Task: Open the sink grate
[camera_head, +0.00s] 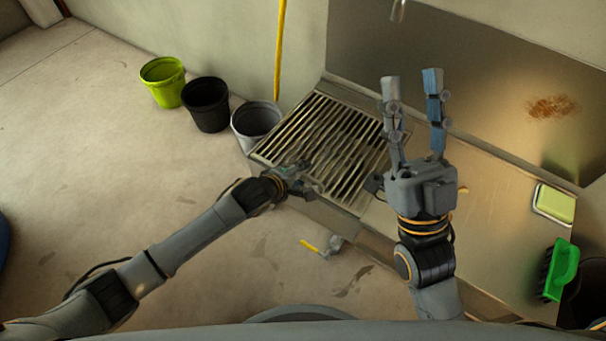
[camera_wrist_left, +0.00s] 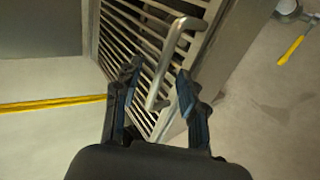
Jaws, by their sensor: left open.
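The sink grate (camera_head: 322,143) is a panel of parallel metal bars lying flat in the sink's frame, with dark gaps between the bars. In the left wrist view the grate (camera_wrist_left: 122,32) fills the middle, with a bent metal handle (camera_wrist_left: 172,62) standing out from it. My left gripper (camera_head: 306,178) is at the grate's near edge; in the left wrist view its open fingers (camera_wrist_left: 157,84) lie on either side of the handle, and I cannot tell whether they touch it. My right gripper (camera_head: 411,80) is open and empty, raised over the sink's counter to the right of the grate.
A lime bucket (camera_head: 163,82), a black bucket (camera_head: 207,105) and a grey bucket (camera_head: 254,124) stand left of the sink. A yellow pole (camera_head: 280,50) leans at the wall. A sponge (camera_head: 555,203) and green brush (camera_head: 562,268) lie right. A yellow-levered valve (camera_head: 323,247) sits below.

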